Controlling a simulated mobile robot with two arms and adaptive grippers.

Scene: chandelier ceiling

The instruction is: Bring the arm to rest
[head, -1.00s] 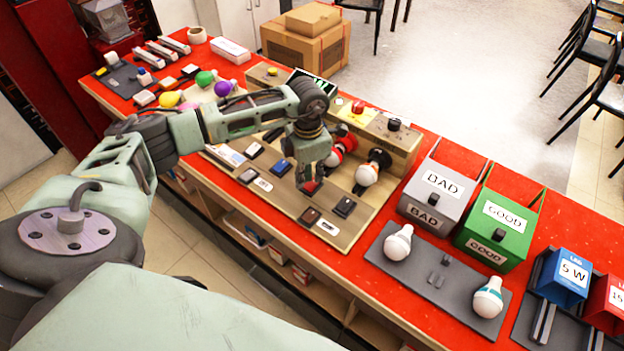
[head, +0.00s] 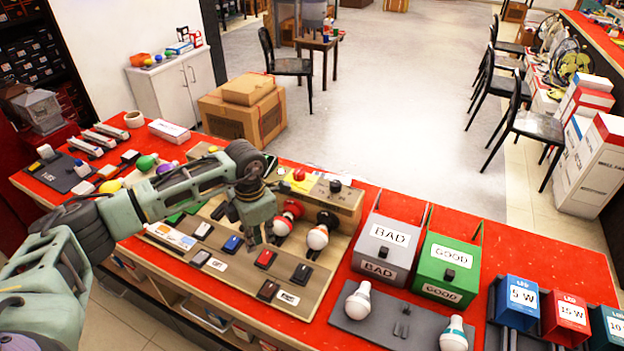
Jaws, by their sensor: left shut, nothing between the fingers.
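My left arm comes in from the left over the red counter (head: 222,300). Its gripper (head: 262,238) is shut and empty, pointing down above the wooden test board (head: 318,262). A red switch (head: 265,259) and a blue switch (head: 233,244) lie near the fingertips. I cannot tell the exact height of the fingers above the board. My right gripper is not in view.
Right of the board stand a grey BAD box (head: 386,248) and a green GOOD box (head: 447,268). A grey tray (head: 388,336) with two bulbs is in front of them. Blue and red LED boxes are further right. Cardboard boxes (head: 243,112) stand behind the counter; chairs stand beyond open floor.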

